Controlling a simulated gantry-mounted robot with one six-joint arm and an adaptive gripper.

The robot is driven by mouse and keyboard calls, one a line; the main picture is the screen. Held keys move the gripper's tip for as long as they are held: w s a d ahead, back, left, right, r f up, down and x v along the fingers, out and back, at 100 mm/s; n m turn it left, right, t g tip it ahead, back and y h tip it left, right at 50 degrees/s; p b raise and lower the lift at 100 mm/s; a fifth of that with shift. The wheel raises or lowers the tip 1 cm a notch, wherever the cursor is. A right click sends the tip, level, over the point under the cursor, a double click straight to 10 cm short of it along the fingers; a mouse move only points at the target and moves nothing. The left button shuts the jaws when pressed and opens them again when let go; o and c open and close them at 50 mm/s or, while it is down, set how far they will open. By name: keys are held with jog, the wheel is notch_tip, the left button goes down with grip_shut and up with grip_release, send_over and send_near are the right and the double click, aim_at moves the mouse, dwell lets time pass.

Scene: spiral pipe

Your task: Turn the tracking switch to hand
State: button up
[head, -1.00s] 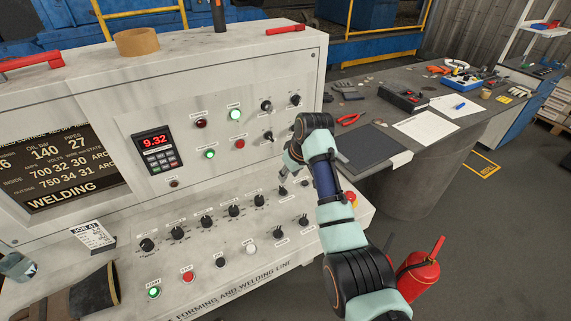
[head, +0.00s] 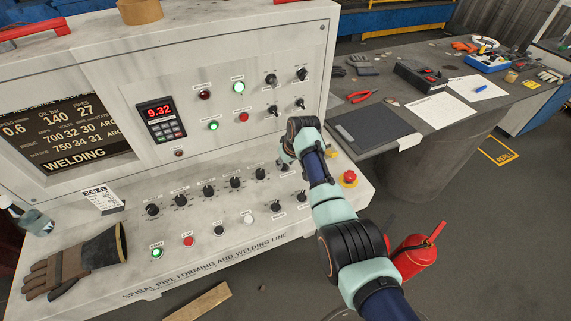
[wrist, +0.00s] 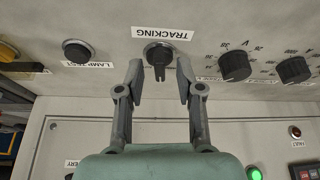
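The tracking switch (wrist: 158,55) is a black rotary knob with a pointer, below a white TRACKING label (wrist: 162,33) that reads upside down in the wrist view. Its pointer extends toward my gripper in that picture. My gripper (wrist: 160,72) is open, with one finger on each side of the knob and visible gaps between. I cannot tell which marked position the switch is at. In the head view my gripper (head: 284,163) is over the right end of the sloped console (head: 200,250), and it and the arm mostly hide the switch.
In the wrist view a LAMP TEST button (wrist: 77,50) is left of the switch and a scaled dial (wrist: 234,66) is right. In the head view a red emergency button (head: 349,178) stands right of my gripper. Small selector knobs (head: 302,197) sit just below it.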

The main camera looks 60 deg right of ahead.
grip_shut()
jog(key=n+b, duration=0.1)
jog(key=n, duration=0.1)
jog(key=n+y+b, duration=0.1)
jog(key=b, duration=0.1)
jog(key=shift+d+f+n+b, duration=0.15)
jog(key=shift+f+n+b, duration=0.15)
jog(key=shift+n, duration=0.1)
jog(key=shift+r+n+t+y, duration=0.25)
jog(key=shift+n+t+y, duration=0.05)
jog(key=shift+n+y, duration=0.1)
grip_release()
jog(key=shift+r, duration=0.1)
jog(key=v, duration=1.2)
